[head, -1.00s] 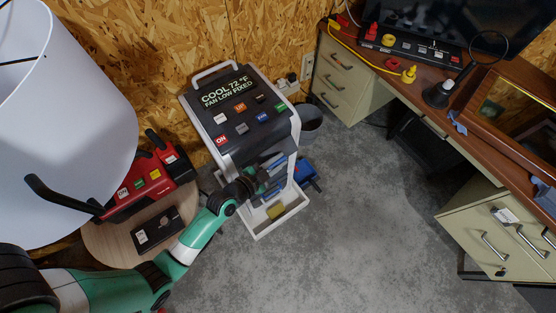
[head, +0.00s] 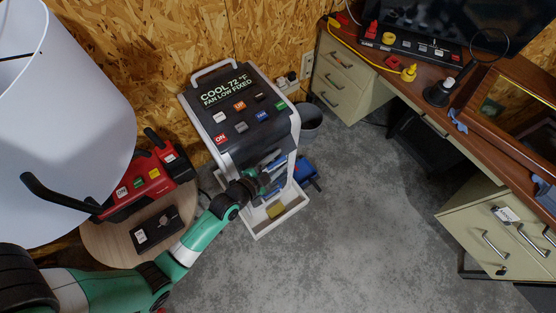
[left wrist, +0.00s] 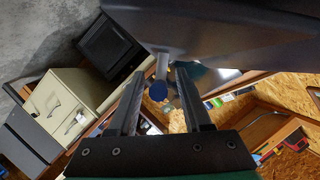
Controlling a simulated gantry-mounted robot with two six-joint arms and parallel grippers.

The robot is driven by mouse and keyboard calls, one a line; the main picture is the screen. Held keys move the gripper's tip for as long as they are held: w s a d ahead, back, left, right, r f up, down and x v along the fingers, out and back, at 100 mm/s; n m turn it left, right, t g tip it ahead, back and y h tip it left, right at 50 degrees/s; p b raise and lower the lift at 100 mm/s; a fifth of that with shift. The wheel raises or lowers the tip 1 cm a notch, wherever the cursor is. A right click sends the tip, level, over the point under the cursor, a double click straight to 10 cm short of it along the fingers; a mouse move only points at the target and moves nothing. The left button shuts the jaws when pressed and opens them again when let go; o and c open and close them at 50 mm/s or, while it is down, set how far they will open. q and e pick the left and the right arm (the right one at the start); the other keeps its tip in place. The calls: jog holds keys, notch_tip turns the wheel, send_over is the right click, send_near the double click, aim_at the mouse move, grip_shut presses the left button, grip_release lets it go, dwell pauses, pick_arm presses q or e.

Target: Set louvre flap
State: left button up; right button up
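The portable air conditioner (head: 232,152) stands upright, with a dark sloped top reading "COOL 72 °F FAN LOW FIXED". Its louvre opening (head: 272,160) is in the front face, with grey and blue slats partly hidden by my left gripper (head: 268,181). In the left wrist view my left gripper (left wrist: 160,76) is open. The unit's dark body (left wrist: 225,38) fills the upper right there. My right gripper is not in view.
A round wooden table (head: 104,240) with a red device (head: 150,180) stands at the left, near a large white lampshade (head: 65,120). A brown desk (head: 425,90) with cream drawers is at the right. The grey floor (head: 350,230) between is clear.

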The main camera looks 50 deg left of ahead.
pick_arm(q)
jog(key=p+v, duration=0.1)
jog(key=v, duration=1)
jog(key=shift+s+r+p, duration=0.2)
jog(key=shift+s+p, duration=0.05)
jog(key=shift+p, duration=0.1)
